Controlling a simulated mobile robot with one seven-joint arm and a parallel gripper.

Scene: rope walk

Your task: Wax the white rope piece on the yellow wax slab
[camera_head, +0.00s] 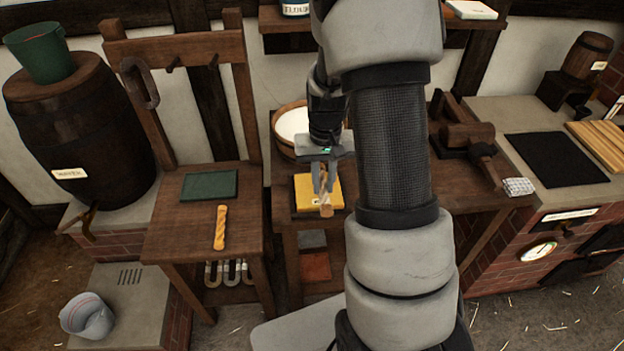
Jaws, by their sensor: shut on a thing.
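The yellow wax slab (302,202) lies on the wooden bench in the middle of the view, framed by a dark edge. The piece's lower end shows near the slab's front edge. Its upper part is partly hidden by the fingers. I cannot tell whether it touches the slab.
A yellow-orange rope piece (220,228) and a green pad (209,186) lie on the left table (180,235). A bowl with white contents (291,122) stands behind the slab. A wooden mallet (468,136) is to the right. My arm hides part of the bench.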

